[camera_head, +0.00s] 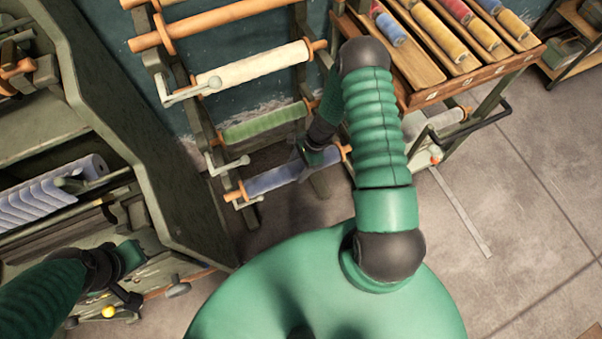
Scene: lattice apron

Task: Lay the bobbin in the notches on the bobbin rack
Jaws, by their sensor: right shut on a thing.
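The bobbin rack (201,118) stands against the dark wall, with notched arms at several levels. A blue bobbin (273,180) with orange wooden ends lies across the lowest level in view. My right gripper (322,154) is shut on the blue bobbin near its right end; my arm partly hides the fingers. The left end of the bobbin is at the lowest left rack arm (246,203). I cannot tell whether it rests in the notch or is just above it. My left gripper (128,298) is at the lower left, away from the rack; its fingers are unclear.
Higher on the rack lie a green bobbin (265,123), a cream bobbin (262,64) and a bare wooden roller (200,22). A green machine frame (140,130) stands close on the left. A wooden cart (470,72) with coloured spools stands at right. Grey floor is clear at lower right.

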